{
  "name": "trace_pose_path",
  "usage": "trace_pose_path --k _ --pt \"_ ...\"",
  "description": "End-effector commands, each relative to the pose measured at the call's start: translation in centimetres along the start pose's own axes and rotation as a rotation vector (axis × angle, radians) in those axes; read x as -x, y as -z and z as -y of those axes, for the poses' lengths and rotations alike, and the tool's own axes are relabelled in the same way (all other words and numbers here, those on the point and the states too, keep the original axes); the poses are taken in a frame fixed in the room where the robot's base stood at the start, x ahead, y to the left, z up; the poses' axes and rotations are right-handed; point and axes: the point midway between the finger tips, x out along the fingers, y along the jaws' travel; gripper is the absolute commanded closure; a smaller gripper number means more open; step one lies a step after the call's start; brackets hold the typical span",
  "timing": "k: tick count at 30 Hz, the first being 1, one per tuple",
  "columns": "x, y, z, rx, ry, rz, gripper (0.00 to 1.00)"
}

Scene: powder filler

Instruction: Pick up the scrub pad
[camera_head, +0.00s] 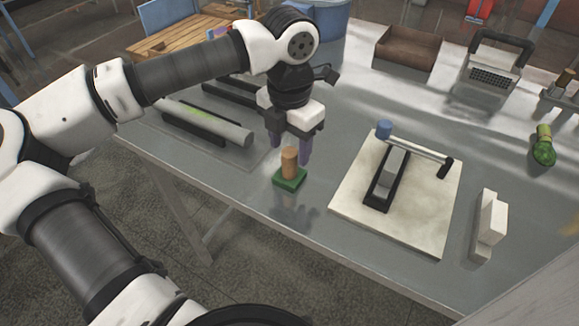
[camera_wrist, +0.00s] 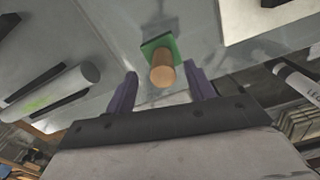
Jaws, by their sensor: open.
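The scrub pad (camera_head: 289,179) is a small green square with an upright tan cylindrical handle (camera_head: 289,161). It sits on the grey metal table near its front edge. In the wrist view the green pad (camera_wrist: 150,47) and its handle (camera_wrist: 163,74) show ahead of the fingers, roughly centred between them. In the wrist view my gripper (camera_wrist: 163,90) is open and empty. I cannot tell whether a finger touches the handle.
A pale board (camera_head: 425,225) with a black-and-grey device lies to the right. A grey cylinder (camera_head: 205,122) lies in a black holder to the left.

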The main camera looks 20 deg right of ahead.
Motion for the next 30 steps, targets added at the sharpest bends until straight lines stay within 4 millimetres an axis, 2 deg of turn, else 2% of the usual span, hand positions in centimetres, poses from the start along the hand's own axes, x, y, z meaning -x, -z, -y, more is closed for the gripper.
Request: trace_pose_path --k 6,9,16,27,30 --pt "-3.1 0.3 0.3 0.0 0.004 -0.001 0.46" --pt "-3.9 0.2 0.3 -0.001 0.003 0.001 0.46" --pt "-4.2 0.2 0.3 -0.001 0.002 0.001 0.46" --pt "-4.2 0.2 0.3 0.0 0.002 0.001 0.93" --pt "-4.1 0.2 0.3 0.0 0.002 0.001 0.94"
